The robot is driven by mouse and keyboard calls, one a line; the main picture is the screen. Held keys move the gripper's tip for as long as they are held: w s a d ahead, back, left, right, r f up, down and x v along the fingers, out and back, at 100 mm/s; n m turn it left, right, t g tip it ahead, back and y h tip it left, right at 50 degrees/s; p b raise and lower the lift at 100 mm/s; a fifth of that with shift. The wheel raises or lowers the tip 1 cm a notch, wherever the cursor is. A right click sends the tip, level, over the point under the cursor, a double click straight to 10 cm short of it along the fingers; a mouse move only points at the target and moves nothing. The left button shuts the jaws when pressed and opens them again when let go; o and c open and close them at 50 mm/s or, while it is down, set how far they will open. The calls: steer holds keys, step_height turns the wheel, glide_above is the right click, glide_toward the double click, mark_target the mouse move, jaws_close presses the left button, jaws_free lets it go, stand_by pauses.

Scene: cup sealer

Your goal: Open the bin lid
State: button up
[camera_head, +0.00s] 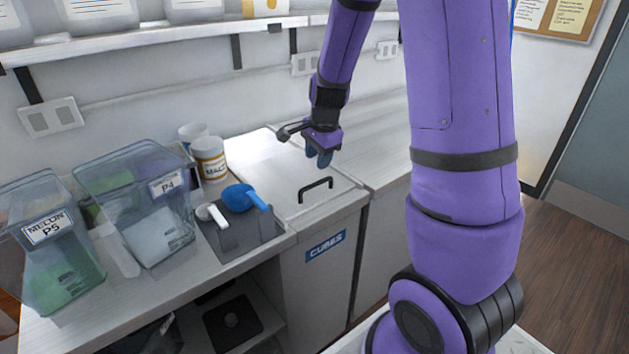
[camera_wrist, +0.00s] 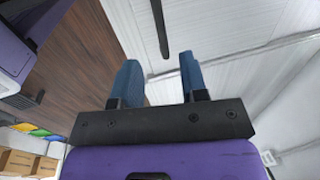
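The bin lid (camera_head: 262,172) is a flat white panel set in the counter top, lying closed above a cabinet front with a blue "CUBES" label (camera_head: 325,246). Its black bar handle (camera_head: 316,188) is near the front edge. My gripper (camera_head: 319,158) hangs above the lid, behind the handle in the head view, and touches nothing that I can see. In the wrist view my gripper (camera_wrist: 162,78) shows two blue fingers spread apart with nothing between them. The black handle (camera_wrist: 160,28) appears beyond the fingertips, over the white lid.
Clear bins labelled P4 (camera_head: 135,200) and P5 (camera_head: 45,250) stand at the left. A grey holder (camera_head: 237,234) with a blue scoop (camera_head: 240,197) and a white scoop sits left of the lid. A labelled tub (camera_head: 209,158) stands behind. A shelf (camera_head: 180,38) runs above.

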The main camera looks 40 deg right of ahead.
mark_target(313, 184)
steer(key=f, duration=0.3)
steer(key=w+f, duration=0.1)
steer(key=f, duration=0.4)
steer(key=shift+w+f, duration=0.35)
steer(key=shift+c, duration=0.5)
jaws_close()
